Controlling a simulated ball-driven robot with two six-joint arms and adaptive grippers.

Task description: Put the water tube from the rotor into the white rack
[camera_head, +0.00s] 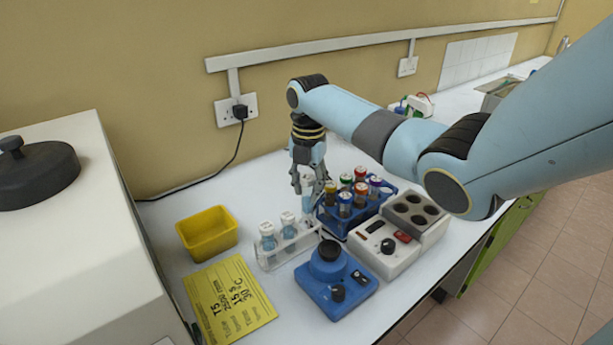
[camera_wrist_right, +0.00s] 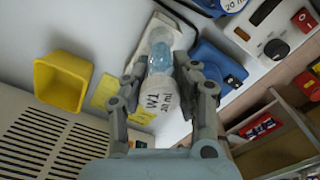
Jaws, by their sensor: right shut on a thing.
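My right gripper (camera_head: 308,182) is shut on a water tube (camera_head: 308,203) with a white cap and pale blue liquid. In the right wrist view the tube (camera_wrist_right: 162,55) sits between the fingers (camera_wrist_right: 160,68), its white cap facing the camera and marked "W1 20 ml". The white rack (camera_head: 290,252) stands on the bench and holds two white-capped tubes (camera_head: 268,237) with pale blue liquid. The held tube is upright at the rack's right end. I cannot tell whether its bottom is in a hole. The rotor does not show. My left gripper is not in view.
A blue rack (camera_head: 335,230) with several colour-capped tubes stands just right of the gripper. A blue mixer (camera_head: 335,283) and a white heater block (camera_head: 385,258) stand in front. A yellow bin (camera_head: 208,233), a yellow card (camera_head: 228,300) and a white machine (camera_head: 70,240) are on the left.

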